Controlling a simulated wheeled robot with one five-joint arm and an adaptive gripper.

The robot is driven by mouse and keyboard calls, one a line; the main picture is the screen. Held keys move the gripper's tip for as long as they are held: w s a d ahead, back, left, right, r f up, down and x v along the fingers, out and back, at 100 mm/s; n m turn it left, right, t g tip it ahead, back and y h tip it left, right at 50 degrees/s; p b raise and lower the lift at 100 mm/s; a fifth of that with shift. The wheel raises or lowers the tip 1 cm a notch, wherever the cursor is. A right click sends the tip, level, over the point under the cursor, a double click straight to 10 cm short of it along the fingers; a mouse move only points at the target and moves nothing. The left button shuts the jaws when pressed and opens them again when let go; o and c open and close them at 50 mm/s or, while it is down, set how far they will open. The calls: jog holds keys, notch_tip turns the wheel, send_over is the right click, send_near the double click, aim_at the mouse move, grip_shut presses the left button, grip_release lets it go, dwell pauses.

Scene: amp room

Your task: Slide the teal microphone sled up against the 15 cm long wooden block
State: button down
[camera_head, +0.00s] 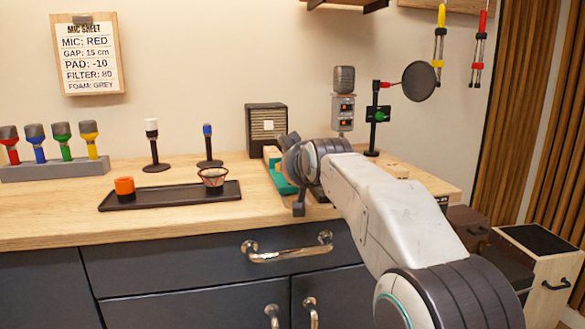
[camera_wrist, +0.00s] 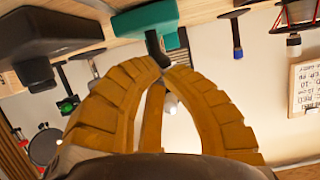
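The teal microphone sled (camera_head: 283,183) lies on the wooden counter, partly hidden behind my arm. It also shows at the top of the wrist view (camera_wrist: 145,18), with a dark post reaching from it to my fingertips.
A dark speaker box (camera_head: 266,129) stands behind the sled. A stand with a round black filter (camera_head: 419,82) is at the right. The counter's front edge is close.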

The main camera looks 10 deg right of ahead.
jog(key=shift+f+b+v, duration=0.1)
jog(key=shift+b+v, duration=0.4)
jog(key=shift+v, duration=1.3)
jog(key=shift+f+b+v, duration=0.15)
jog(key=shift+b+v, duration=0.3)
jog(key=shift+v, duration=1.4)
